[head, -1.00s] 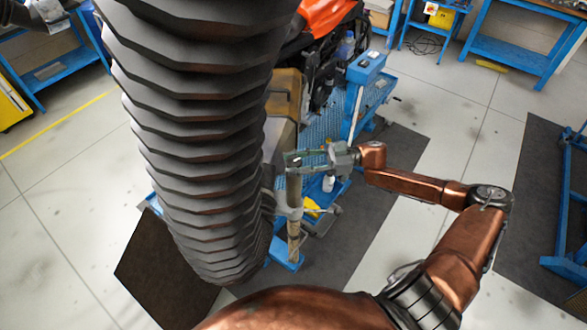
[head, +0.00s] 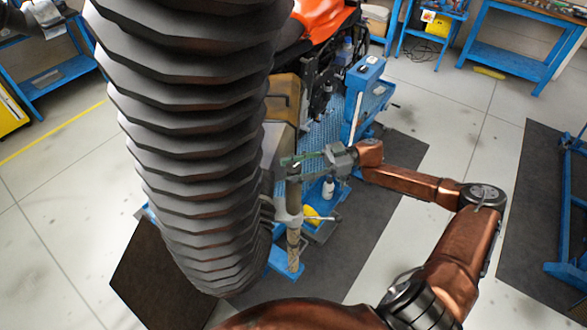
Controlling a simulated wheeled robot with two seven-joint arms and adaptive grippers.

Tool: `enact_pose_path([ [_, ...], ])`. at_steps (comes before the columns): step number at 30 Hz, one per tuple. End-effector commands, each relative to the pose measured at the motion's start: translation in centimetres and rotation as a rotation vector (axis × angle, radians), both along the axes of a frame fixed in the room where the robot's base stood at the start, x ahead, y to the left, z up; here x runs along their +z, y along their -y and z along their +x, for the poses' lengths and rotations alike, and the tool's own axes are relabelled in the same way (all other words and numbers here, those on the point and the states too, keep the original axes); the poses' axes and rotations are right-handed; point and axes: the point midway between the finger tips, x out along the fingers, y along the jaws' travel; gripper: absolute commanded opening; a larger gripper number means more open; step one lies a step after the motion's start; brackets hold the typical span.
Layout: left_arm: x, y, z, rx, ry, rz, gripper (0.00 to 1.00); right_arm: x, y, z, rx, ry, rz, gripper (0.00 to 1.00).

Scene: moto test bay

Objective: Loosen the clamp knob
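My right gripper (head: 292,161) reaches in from the right. Its greenish fingers lie at the top of an upright post (head: 293,240). The fingers are small and overlap the post top, so I cannot tell whether they are open or shut on anything. A grey clamp fitting (head: 289,218) sits around the post lower down, with a short bar (head: 326,217) sticking out to the right. I cannot make out the clamp knob for certain; it may be hidden by the fingers or the hose. My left gripper is not in view.
A thick grey ribbed hose (head: 190,140) blocks much of the left and middle. Behind the post is a blue lift (head: 362,80) carrying an orange motorcycle (head: 322,18). Blue benches (head: 510,45) stand at the back.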

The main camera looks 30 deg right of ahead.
Motion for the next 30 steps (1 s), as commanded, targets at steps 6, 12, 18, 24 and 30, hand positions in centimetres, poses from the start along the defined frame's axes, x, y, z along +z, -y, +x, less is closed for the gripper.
enact_pose_path([
  [6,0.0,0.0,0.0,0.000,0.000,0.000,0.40,0.1,0.0,0.0,-0.001,0.001,0.000,0.55],
  [12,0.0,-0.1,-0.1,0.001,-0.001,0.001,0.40,0.1,0.2,0.0,-0.002,0.001,0.000,0.55],
  [18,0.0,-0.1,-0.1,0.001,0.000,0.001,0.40,0.0,2.6,-0.5,-0.006,-0.001,-0.003,0.55],
  [24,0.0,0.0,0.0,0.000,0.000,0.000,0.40,-0.1,6.7,-1.7,-0.005,-0.001,-0.003,0.55],
  [30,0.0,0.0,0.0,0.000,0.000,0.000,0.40,0.0,10.0,-2.6,-0.004,0.000,0.000,0.55],
])
